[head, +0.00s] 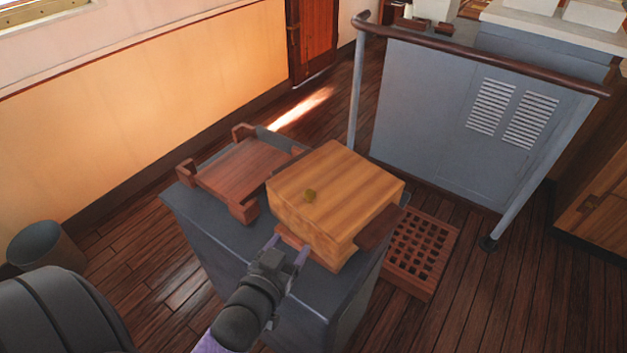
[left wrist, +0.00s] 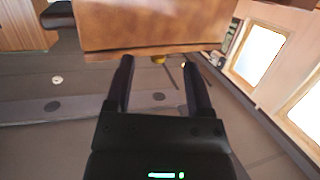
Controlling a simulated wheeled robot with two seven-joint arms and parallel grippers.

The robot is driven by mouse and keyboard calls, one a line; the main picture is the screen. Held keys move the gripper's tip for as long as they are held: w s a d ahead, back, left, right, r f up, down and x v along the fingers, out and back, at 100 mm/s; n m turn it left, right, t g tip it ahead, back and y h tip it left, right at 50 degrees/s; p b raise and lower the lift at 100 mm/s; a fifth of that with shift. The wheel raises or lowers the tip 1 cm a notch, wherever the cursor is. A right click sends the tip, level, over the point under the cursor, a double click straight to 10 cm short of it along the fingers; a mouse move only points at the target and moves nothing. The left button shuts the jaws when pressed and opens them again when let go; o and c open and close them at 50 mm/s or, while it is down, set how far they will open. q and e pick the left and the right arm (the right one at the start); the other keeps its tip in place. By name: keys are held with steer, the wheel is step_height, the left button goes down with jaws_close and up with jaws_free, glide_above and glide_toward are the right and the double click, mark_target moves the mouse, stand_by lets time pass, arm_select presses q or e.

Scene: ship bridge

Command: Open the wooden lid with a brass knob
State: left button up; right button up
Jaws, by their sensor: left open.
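The wooden lid (head: 345,180) is the pale striped top of a wooden box (head: 310,232), and it looks shut. My left gripper (head: 287,247) is open and empty at the front side of the box, below the knob in the picture. I cannot tell whether the fingers touch the wood. My right gripper is in neither view.
The box stands on a grey cabinet (head: 190,215), beside a reddish wooden tray (head: 245,168). A wooden grating (head: 420,245) lies on the floor to the right. A grey panel (head: 430,110) with a handrail stands behind. A bin (head: 45,245) is at the left.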

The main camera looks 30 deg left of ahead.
mark_target(307, 196)
arm_select(q)
steer(key=w+r+t, duration=0.1)
steer(key=w, duration=0.2)
steer(key=w+a+r, duration=0.1)
steer(key=w, duration=0.3)
steer(key=w+a+r+t, duration=0.1)
steer(key=w, duration=0.2)
steer(key=shift+w+r+t, duration=0.3)
steer(key=shift+w+r, duration=0.05)
steer(key=shift+w, duration=0.05)
jaws_close()
stand_by(0.9)
